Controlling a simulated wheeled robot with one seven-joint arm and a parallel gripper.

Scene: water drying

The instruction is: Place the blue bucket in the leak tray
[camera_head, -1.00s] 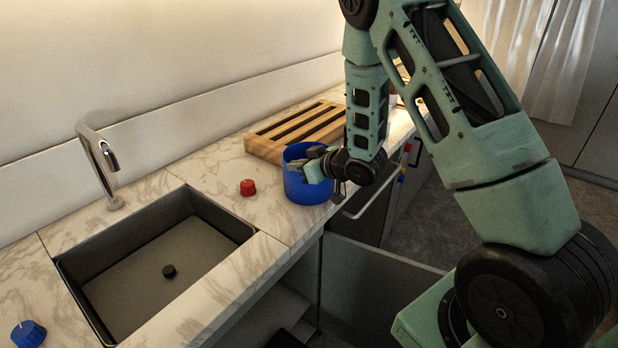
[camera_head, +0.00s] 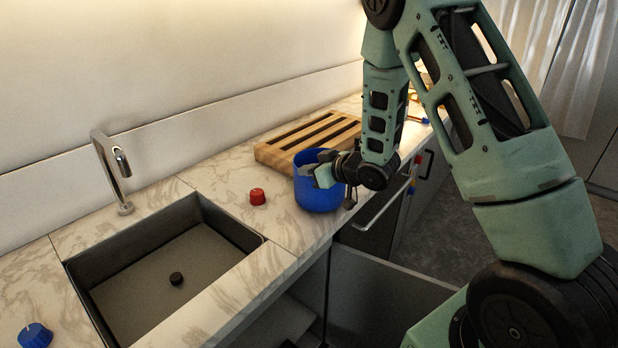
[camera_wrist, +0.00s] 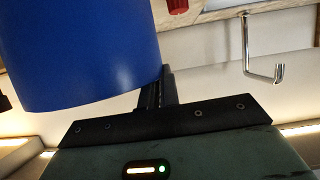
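The blue bucket (camera_head: 320,193) stands upright at the front edge of the marble counter, right of the sink; I cannot tell if its base touches the counter. My gripper (camera_head: 323,168) is at its rim, with its fingers overlapping the bucket's mouth. In the wrist view the bucket (camera_wrist: 80,50) fills the upper left, and one dark finger shows right beside it. The other finger is hidden there, so a firm hold cannot be confirmed. A slatted wooden tray (camera_head: 268,153), which looks like the leak tray, lies on the counter just behind the bucket, with its slats bare.
A red knob-like piece (camera_head: 258,197) lies left of the bucket. A blue knob-like piece (camera_head: 35,336) sits at the lower left. A rail handle (camera_head: 380,212) runs below the counter edge.

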